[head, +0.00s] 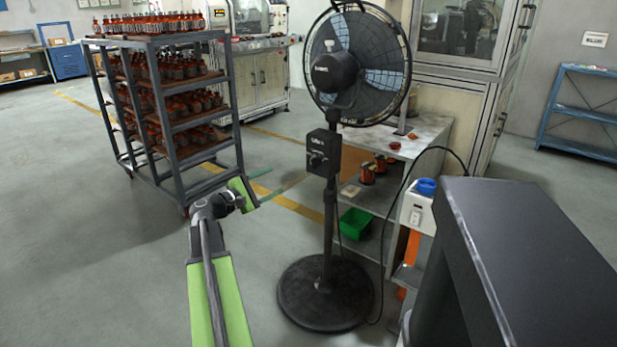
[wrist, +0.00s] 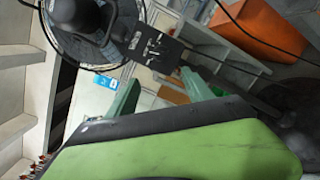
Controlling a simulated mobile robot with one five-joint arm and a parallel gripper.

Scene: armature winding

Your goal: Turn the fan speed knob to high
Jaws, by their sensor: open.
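A black pedestal fan (head: 358,65) stands upright on a round base. Its control box (head: 323,152) is on the pole below the fan head, with small knobs on its front. The fan speed knob (head: 316,160) is too small for me to read its setting. In the wrist view the control box (wrist: 150,47) lies ahead of the fingertips and looks tilted; its knob markings are unclear. My gripper (head: 244,192) is left of and lower than the box, apart from it. In the wrist view my gripper (wrist: 161,80) has its green fingers spread, with nothing between them.
A grey rack (head: 178,125) of copper-wound parts stands behind and left of my gripper. A workbench (head: 425,130) with a green bin (head: 355,222) is behind the fan pole. A dark cabinet (head: 530,240) fills the right front. The floor left of the fan base is clear.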

